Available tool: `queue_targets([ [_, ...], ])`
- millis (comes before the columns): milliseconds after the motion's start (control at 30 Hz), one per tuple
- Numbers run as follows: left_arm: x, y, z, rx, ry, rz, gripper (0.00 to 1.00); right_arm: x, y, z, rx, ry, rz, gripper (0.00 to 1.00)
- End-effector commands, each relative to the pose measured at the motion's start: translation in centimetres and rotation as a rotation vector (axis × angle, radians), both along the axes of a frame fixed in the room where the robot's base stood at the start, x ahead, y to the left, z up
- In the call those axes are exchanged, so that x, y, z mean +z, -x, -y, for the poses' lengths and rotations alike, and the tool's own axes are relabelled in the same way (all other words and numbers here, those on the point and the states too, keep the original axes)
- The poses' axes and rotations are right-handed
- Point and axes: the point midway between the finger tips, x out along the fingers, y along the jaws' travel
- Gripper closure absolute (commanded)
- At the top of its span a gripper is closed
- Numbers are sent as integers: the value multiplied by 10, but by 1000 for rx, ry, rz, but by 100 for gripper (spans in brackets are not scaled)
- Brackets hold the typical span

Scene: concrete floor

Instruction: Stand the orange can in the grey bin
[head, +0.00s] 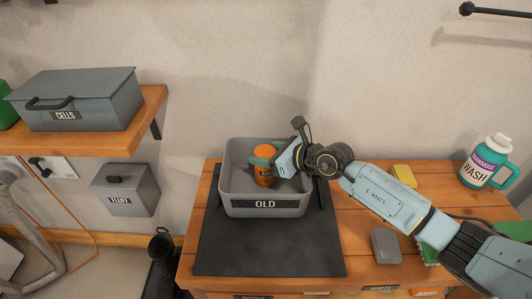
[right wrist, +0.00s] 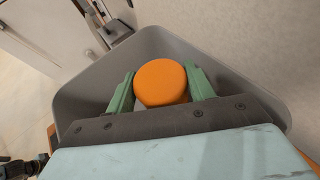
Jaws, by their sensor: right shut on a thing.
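The orange can (head: 264,177) stands upright inside the grey bin (head: 265,212), which is labelled OLD, toward the bin's middle. My right gripper (head: 262,163) reaches into the bin from the right and is shut on the can. In the right wrist view the can's round orange top (right wrist: 161,82) sits between the two green fingers (right wrist: 160,92), with the bin walls (right wrist: 235,75) around it. The can's base is hidden, so I cannot tell if it touches the bin floor. My left gripper is out of view.
The bin is on a dark mat (head: 270,255) on a wooden bench. To the right are a yellow block (head: 404,175), a grey box (head: 386,245) and a teal WASH jug (head: 485,162). A CELLS box (head: 78,98) sits on the left shelf.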

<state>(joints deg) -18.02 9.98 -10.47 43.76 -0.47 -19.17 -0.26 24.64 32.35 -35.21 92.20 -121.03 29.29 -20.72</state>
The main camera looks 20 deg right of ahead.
Motion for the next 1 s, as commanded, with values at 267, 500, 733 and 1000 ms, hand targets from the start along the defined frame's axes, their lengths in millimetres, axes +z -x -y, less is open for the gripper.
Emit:
queue_targets([
  [267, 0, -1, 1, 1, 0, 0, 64, -2, 0, 0, 0, -1, -1, 25],
  [500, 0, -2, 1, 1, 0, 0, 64, -1, 0, 0, 1, -1, -1, 25],
  [733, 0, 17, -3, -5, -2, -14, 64, 9, 12, 11, -1, 2, -1, 25],
  [1000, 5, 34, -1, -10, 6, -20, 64, 31, 55, 47, -1, 4, -2, 25],
])
